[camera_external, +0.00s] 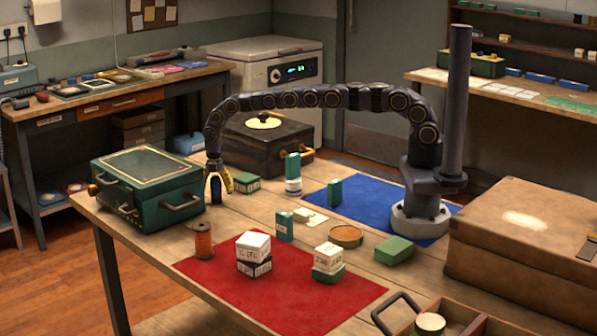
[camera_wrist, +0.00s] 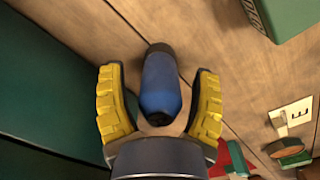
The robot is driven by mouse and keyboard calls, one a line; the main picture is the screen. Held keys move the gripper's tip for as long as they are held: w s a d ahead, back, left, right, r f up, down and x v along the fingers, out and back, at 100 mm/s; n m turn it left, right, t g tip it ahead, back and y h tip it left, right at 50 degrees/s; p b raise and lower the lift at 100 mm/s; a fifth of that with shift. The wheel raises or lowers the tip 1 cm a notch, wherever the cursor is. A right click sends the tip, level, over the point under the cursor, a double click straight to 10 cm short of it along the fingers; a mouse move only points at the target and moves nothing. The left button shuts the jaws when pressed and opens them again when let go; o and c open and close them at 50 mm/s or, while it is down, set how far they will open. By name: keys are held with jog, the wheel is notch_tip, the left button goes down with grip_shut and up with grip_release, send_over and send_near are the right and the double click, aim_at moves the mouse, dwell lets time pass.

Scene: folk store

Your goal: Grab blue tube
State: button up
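The blue tube (camera_wrist: 161,88), with a dark cap, is between the two yellow-padded fingers of my gripper (camera_wrist: 160,105) in the wrist view. A narrow gap shows on each side of it, so the fingers are open around it. In the external view my gripper (camera_external: 219,184) points down at the left of the table, just right of the green case. The tube is a small blue shape (camera_external: 215,189) between the fingers there. Its lower end is hard to make out.
The green case (camera_external: 150,205) stands close on the left. An orange spool (camera_external: 203,240) stands in front. Several boxes stand on or near the red mat (camera_external: 300,305).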

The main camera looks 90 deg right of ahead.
jog(key=c, duration=0.6)
jog(key=shift+r, duration=0.1)
